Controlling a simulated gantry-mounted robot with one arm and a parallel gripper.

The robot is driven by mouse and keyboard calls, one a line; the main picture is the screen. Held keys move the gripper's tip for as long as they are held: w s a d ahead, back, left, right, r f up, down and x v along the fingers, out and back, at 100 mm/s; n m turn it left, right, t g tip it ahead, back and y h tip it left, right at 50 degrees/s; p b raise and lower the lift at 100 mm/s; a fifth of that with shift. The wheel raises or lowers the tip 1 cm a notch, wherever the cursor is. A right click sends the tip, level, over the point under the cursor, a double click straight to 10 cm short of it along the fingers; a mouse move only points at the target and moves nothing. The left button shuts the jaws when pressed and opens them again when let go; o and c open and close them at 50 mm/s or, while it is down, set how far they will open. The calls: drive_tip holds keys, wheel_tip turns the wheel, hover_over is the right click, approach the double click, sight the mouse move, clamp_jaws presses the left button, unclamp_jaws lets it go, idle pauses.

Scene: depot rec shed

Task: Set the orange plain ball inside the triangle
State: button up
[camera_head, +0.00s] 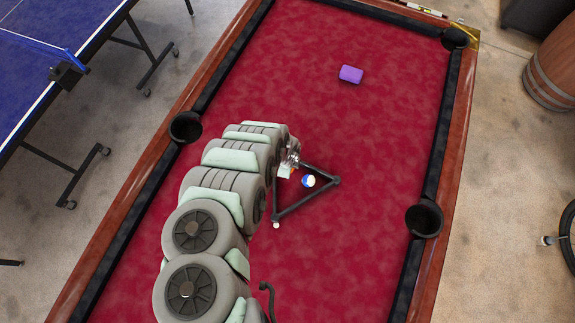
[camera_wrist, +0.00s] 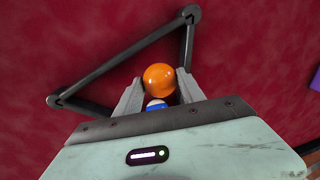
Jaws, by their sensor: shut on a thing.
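The orange plain ball (camera_wrist: 159,76) is gripped between the two fingertips of my gripper (camera_wrist: 159,84) in the wrist view. It appears within the outline of the black triangle (camera_wrist: 135,56), but I cannot tell whether it touches the cloth.
A purple block (camera_head: 351,74) sits farther up the red pool table (camera_head: 340,265). Dark cushions and pockets (camera_head: 424,219) edge the table. The cloth right of the triangle is clear.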

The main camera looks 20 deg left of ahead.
drive_tip(key=shift+f+b, duration=1.9)
drive_tip(key=shift+f, duration=0.3)
idle(0.7)
drive_tip(key=o, duration=1.6)
drive_tip(key=shift+c, duration=0.2)
drive_tip(key=shift+r, duration=0.15)
drive_tip(key=r+p, duration=0.1)
drive_tip(key=r, duration=0.2)
drive_tip(key=s+r+p, duration=0.1)
drive_tip(key=r+p, duration=0.1)
drive_tip(key=r, duration=0.2)
drive_tip(key=s+r+p, duration=0.1)
drive_tip(key=r, duration=0.2)
drive_tip(key=shift+d+r+p, duration=0.15)
drive_tip(key=shift+p, duration=0.15)
